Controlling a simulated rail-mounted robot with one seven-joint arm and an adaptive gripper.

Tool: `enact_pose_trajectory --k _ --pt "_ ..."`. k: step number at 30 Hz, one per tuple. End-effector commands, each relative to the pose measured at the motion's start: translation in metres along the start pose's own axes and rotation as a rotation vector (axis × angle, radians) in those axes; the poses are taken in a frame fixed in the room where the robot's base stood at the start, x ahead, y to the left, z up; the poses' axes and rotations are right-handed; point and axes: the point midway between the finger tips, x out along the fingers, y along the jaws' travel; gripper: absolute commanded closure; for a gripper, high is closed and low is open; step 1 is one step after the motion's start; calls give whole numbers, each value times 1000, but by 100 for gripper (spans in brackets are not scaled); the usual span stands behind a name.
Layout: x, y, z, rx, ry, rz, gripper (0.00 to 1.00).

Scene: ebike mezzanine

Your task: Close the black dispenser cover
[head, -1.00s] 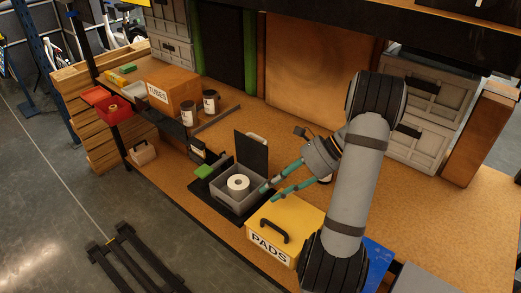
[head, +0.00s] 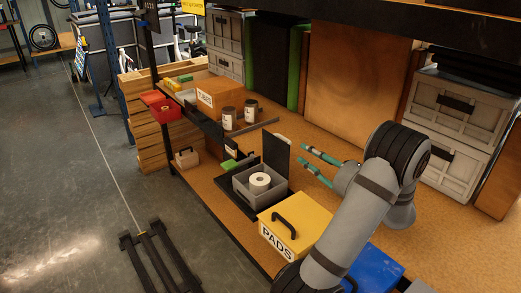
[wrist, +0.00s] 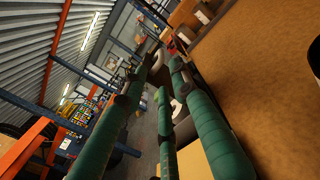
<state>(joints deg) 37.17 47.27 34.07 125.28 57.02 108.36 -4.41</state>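The dispenser is a grey open-topped box (head: 241,186) on a black base, with a white roll (head: 260,181) inside. Its black cover (head: 276,153) stands upright along the box's far right edge, so the top is open. My gripper (head: 303,154) has green fingers that are spread apart, with nothing between them. In the head view its tips are just right of the cover, on its back side, with a small gap in the picture; exact depth is hard to tell. In the wrist view the green fingers (wrist: 166,62) fill the middle and hide much of the dispenser.
A yellow PADS box (head: 296,226) with a black handle stands in front, right of the dispenser. A blue box (head: 374,270) is further right. Two dark canisters (head: 240,116) and a TUBES box (head: 218,93) stand behind left. The bench (head: 345,130) behind the gripper is mostly clear.

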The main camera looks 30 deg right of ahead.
Motion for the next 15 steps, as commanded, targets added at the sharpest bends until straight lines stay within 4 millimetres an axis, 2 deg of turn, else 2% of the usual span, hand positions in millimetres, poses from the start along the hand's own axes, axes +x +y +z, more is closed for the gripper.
enact_pose_trajectory --k 4,15 --pt "15 -2 2 -1 -5 -6 72" --pt "81 -1 2 0 -4 -4 72"
